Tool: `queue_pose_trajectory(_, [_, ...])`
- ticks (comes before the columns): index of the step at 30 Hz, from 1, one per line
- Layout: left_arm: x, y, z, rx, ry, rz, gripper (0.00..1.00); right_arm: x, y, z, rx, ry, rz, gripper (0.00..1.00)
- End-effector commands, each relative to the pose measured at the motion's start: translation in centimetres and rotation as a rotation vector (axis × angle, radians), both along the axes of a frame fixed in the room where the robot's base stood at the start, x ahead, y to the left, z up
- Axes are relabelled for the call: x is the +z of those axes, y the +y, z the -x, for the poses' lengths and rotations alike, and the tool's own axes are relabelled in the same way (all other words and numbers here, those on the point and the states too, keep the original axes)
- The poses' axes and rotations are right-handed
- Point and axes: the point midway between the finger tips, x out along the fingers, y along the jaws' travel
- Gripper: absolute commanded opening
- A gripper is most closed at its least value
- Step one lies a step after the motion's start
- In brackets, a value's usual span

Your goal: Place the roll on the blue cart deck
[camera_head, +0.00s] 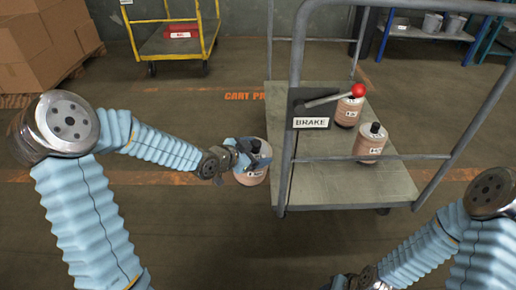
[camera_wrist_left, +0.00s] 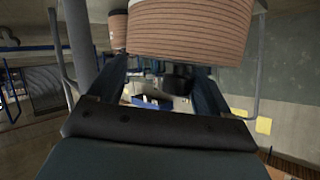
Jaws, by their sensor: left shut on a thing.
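My left gripper (camera_head: 243,150) is shut on a brown roll (camera_head: 252,177) by its black top knob. The roll hangs upright just left of the near cart; its height above the floor is hard to judge. In the left wrist view the ribbed roll (camera_wrist_left: 190,30) fills the upper middle, close to the fingers. The near cart's deck (camera_head: 330,185) looks grey, not clearly blue, and its front left part is bare. Two similar rolls stand on it, one at the back (camera_head: 347,113) and one nearer (camera_head: 369,147). My right gripper (camera_head: 345,283) is only partly in view at the bottom edge.
A grey post and rails frame the near cart, with a BRAKE plate (camera_head: 311,123) and red-knobbed lever (camera_head: 358,90) at its left. A yellow cart (camera_head: 170,45), cardboard boxes (camera_head: 45,50) and a blue rack (camera_head: 425,32) with bins stand behind. Floor left of the cart is clear.

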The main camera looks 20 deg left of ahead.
Motion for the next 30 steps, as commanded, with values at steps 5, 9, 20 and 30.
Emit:
queue_pose_trajectory(5, [-2.0, 0.2, 0.9, 0.076, -0.004, 0.001, 0.00, 0.0, 0.0, 0.0, 0.000, 0.000, 0.000, 0.43])
queue_pose_trajectory(9, [-5.0, 0.7, 2.1, 0.174, -0.001, -0.003, 0.00, 0.0, 0.0, 0.0, 0.000, 0.000, 0.000, 0.43])
queue_pose_trajectory(20, [-11.8, 2.1, 4.7, 0.426, 0.000, -0.002, 0.00, 0.1, 0.0, 0.0, 0.000, 0.000, 0.000, 0.43])
queue_pose_trajectory(30, [-14.4, 2.8, 5.7, 0.529, -0.003, 0.000, 0.00, 0.1, 0.0, 0.0, 0.000, 0.000, 0.000, 0.43])
